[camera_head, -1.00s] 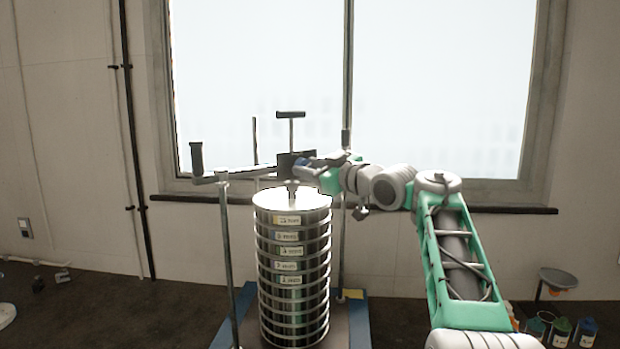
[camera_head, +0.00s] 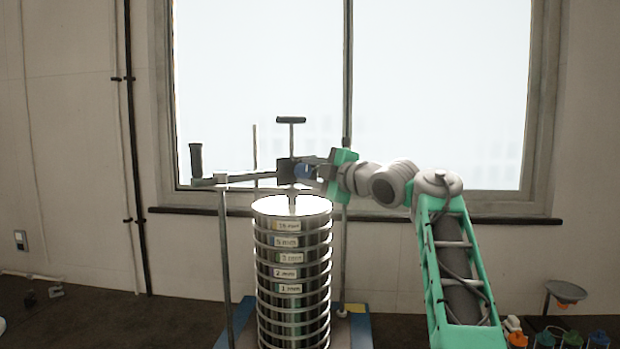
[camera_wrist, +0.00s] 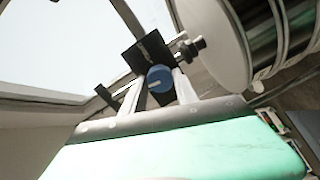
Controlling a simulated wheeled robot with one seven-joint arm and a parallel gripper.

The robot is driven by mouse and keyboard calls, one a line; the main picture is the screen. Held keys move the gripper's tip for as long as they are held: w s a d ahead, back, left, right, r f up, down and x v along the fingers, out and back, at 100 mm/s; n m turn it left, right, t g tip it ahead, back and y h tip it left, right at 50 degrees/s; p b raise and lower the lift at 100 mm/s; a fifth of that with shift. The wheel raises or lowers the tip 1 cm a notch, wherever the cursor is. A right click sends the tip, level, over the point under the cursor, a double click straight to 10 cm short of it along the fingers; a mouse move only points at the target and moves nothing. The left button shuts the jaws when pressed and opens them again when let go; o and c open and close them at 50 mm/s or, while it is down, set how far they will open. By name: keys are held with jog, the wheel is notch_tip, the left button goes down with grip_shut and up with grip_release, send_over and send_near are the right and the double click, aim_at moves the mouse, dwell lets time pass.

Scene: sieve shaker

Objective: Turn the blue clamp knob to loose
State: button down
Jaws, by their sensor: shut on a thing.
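The blue clamp knob (camera_wrist: 159,79) sits on the black clamp block (camera_wrist: 147,52), and in the wrist view a pale mark shows on its face. In the head view the knob (camera_head: 304,172) is a small blue patch on the right side of the block (camera_head: 288,170). My gripper (camera_wrist: 158,88) has one finger on each side of the knob and is shut on it. In the head view my gripper (camera_head: 318,170) reaches in from the right. The exact finger contact is partly hidden there.
A stack of round metal sieves (camera_head: 290,272) stands directly below the clamp. A T-handle (camera_head: 291,120) rises above the block, and a crossbar with an upright grip (camera_head: 196,160) extends left. Upright posts (camera_head: 224,260) flank the stack. Bottles (camera_head: 572,340) stand at lower right.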

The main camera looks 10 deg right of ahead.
jog(key=shift+n, duration=1)
jog(key=shift+b, duration=0.3)
jog(key=c, duration=0.9)
grip_release()
jog(key=shift+c, duration=0.2)
jog(key=b+v, duration=0.2)
jog(key=v, duration=0.5)
jog(key=shift+s+d+b, duration=0.15)
jog(key=shift+s+b, duration=0.15)
jog(key=shift+s, duration=0.1)
